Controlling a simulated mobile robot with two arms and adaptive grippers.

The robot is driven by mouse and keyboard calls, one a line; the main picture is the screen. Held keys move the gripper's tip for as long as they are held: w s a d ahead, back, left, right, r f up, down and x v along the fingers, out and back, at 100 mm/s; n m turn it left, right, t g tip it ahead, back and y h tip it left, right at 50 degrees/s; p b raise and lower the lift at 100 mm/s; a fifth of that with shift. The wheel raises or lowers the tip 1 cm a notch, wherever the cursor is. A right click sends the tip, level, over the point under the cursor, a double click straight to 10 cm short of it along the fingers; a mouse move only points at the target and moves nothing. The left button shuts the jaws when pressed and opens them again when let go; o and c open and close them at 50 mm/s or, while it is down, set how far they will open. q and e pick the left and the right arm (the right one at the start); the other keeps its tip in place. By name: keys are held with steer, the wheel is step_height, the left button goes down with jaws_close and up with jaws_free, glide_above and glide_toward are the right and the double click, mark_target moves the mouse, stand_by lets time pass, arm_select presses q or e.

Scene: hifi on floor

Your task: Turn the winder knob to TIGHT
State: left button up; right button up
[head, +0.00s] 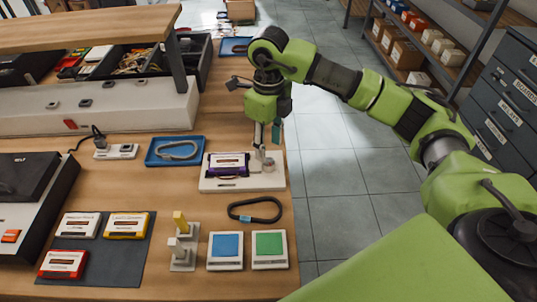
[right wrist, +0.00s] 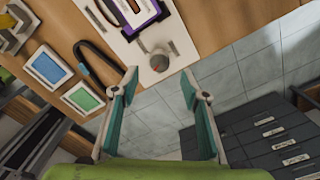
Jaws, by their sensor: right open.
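The winder is a white base (head: 242,184) near the right edge of the wooden bench, with a purple cassette (head: 227,170) on it. Its round grey knob (head: 268,165) stands at the base's right end. The knob also shows in the right wrist view (right wrist: 160,62), beyond my fingertips. My right gripper (head: 267,138) points down above and behind the knob. In the right wrist view its teal-padded fingers (right wrist: 160,82) are spread wide with nothing between them. No TIGHT mark or knob setting can be read. My left gripper is not in view.
A black cable loop (head: 256,210) lies in front of the winder, with blue (head: 227,248) and green (head: 269,246) square pads nearer. A blue tray (head: 175,151) sits to the left. Several cassettes lie on a dark mat (head: 118,270). Right of the bench is open tiled floor.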

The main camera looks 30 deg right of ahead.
mark_target(268, 161)
step_height(268, 161, up, 6)
stand_by(0.7)
